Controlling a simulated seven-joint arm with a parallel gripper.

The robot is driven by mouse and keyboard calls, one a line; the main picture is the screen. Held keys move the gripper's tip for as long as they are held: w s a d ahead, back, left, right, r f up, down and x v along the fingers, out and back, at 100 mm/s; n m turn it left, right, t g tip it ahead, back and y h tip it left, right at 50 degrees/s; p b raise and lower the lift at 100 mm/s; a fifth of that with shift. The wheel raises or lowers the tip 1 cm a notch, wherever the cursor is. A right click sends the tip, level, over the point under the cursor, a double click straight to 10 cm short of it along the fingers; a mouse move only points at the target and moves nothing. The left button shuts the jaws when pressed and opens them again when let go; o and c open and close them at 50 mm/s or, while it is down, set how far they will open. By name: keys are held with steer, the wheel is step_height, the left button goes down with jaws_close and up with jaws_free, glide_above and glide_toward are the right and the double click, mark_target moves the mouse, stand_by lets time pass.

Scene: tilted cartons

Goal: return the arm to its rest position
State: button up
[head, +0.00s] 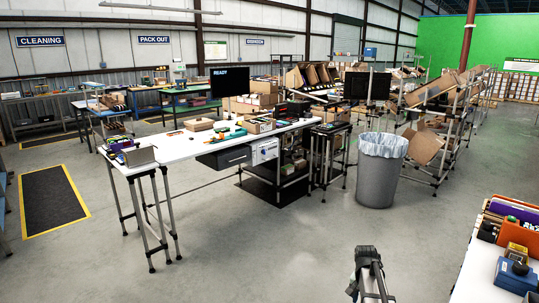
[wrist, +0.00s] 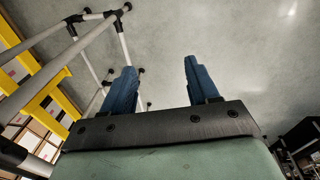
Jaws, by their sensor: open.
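My gripper (wrist: 160,82) shows in the wrist view with two blue fingers standing well apart. Nothing is between them. Past the fingers the wrist view shows bare grey floor (wrist: 230,40). In the head view a dark part of my arm (head: 369,272) rises from the bottom edge, right of the middle, over open floor. I cannot make out the fingers clearly there. No thing is seen held.
In the head view a white workbench (head: 180,148) with boxes and tools stands left of centre. A grey bin (head: 379,180) and a carton rack (head: 440,130) stand right of centre. Pipe framing (wrist: 60,65) is at left in the wrist view.

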steer(key=s+a+f+n+y, duration=0.1)
steer(key=s+a+f+n, duration=0.3)
steer(key=s+a, duration=0.45)
steer(key=s+a+f+n, duration=0.4)
steer(key=s+a+f, duration=0.1)
steer(key=s+a, duration=0.35)
steer(key=s+f+g, duration=0.3)
steer(key=s+f, duration=0.7)
steer(key=s, duration=0.4)
steer(key=s+f+g, duration=0.3)
steer(key=s+f, duration=0.6)
steer(key=s, duration=0.5)
steer(key=shift+s+f+g, duration=0.3)
steer(key=shift+f, duration=0.1)
